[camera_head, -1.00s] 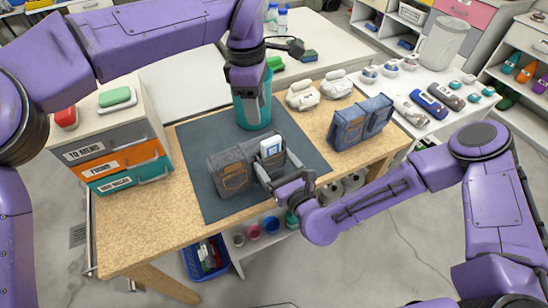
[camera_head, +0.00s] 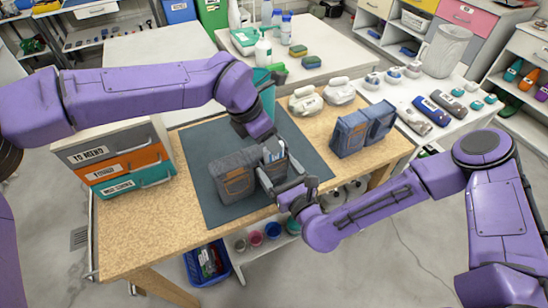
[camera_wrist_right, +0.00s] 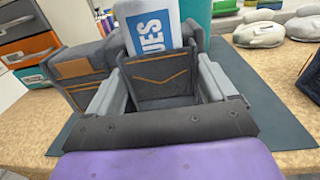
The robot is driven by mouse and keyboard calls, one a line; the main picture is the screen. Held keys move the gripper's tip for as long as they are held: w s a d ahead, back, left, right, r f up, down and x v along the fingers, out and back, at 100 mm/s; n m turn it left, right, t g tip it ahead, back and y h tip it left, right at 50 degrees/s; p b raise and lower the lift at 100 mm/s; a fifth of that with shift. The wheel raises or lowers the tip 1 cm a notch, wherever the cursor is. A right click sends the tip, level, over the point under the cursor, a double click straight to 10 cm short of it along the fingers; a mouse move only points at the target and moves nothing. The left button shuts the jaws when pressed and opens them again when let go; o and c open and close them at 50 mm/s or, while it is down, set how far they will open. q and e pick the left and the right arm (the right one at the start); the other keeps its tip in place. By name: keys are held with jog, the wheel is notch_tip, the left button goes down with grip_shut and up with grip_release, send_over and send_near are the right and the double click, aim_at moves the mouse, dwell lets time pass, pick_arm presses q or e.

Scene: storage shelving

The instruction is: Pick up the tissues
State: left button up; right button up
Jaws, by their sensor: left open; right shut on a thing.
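The tissues (camera_head: 273,154), a white pack with a blue label, stand upright in the open top of a dark denim pouch (camera_head: 234,179). The right wrist view shows the pack (camera_wrist_right: 152,30) up close, with the letters "UES" on its label. My right gripper (camera_head: 268,180) is shut on the front pocket (camera_wrist_right: 160,78) of the pouch, one finger on each side. My left gripper (camera_head: 266,141) is open and points down just above the tissues. I cannot tell whether its fingers touch the pack.
The pouch sits on a dark mat (camera_head: 208,140) on the wooden table. A second denim pouch (camera_head: 361,130) stands to the right. A teal bin (camera_head: 265,98) stands behind my left gripper. A drawer unit (camera_head: 115,160) is at the left. The table's front left is clear.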

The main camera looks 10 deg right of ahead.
pick_arm(q)
jog(key=x, duration=0.4)
jog(key=shift+s+f, duration=0.1)
jog(key=shift+s, duration=0.05)
grip_shut()
notch_tip(320, 180, up, 10)
jog(key=shift+r, duration=0.1)
pick_arm(e)
jog(key=o, duration=1.2)
